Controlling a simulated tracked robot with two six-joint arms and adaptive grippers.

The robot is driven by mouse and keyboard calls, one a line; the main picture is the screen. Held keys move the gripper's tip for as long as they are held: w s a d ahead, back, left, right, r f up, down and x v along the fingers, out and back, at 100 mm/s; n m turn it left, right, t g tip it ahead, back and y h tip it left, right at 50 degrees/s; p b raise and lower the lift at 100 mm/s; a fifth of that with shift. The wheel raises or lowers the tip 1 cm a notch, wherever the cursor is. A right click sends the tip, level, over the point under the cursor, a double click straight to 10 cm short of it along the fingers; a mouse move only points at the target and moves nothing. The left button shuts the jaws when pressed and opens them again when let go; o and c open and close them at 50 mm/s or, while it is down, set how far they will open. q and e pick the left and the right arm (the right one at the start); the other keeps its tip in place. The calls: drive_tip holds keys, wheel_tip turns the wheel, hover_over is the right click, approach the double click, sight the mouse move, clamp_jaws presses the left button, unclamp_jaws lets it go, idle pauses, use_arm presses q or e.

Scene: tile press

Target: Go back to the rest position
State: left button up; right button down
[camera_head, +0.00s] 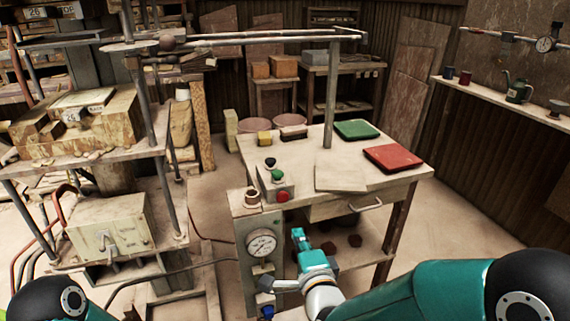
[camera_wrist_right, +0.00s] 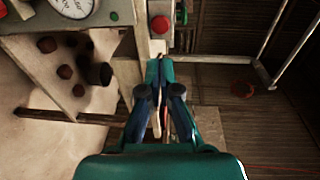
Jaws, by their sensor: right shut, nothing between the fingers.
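My right gripper (camera_head: 299,238) is in the lower middle of the head view, in front of the worktable and to the right of the gauge post. In the right wrist view the teal gripper (camera_wrist_right: 160,68) has its fingers together with nothing visible between them. Its tips point toward a red button (camera_wrist_right: 160,25), which appears just beyond them; whether they touch anything I cannot tell. Of my left arm, only a dark joint and a teal link show at the bottom left of the head view; its gripper is out of frame.
The worktable (camera_head: 300,163) carries a green tray (camera_head: 356,129), a red tray (camera_head: 393,158) and a control box (camera_head: 275,187). A pressure gauge (camera_head: 261,243) sits on the post at its front left. The press (camera_head: 100,228) stands at left. Floor shows between them.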

drive_tip(key=s+d+f+g+h+p, duration=0.1)
drive_tip(key=s+d+f+g+p, duration=0.15)
drive_tip(key=d+f+p, duration=0.35)
drive_tip(key=s+d+f+g+h+p, duration=0.1)
drive_tip(key=s+d+f+g, duration=0.15)
drive_tip(key=d+f, duration=0.4)
drive_tip(key=s+a+f+n+g+y+p, duration=0.1)
drive_tip(key=s+a+f+n+g, duration=0.1)
drive_tip(key=s, duration=0.5)
drive_tip(key=s+a+f+n+g+y, duration=0.1)
drive_tip(key=s+a+f+n+g, duration=0.1)
drive_tip(key=s+f+n+g, duration=0.3)
drive_tip(key=s+a+f+n+g+y+p, duration=0.1)
drive_tip(key=s+f+n+g, duration=0.3)
drive_tip(key=s, duration=0.6)
wheel_tip(320, 180, down, 2)
drive_tip(key=a+n, duration=0.1)
drive_tip(key=n, duration=0.1)
drive_tip(key=shift+s+n+p, duration=0.3)
drive_tip(key=shift+n+p, duration=0.05)
drive_tip(key=shift+n, duration=0.05)
drive_tip(key=shift+f, duration=0.1)
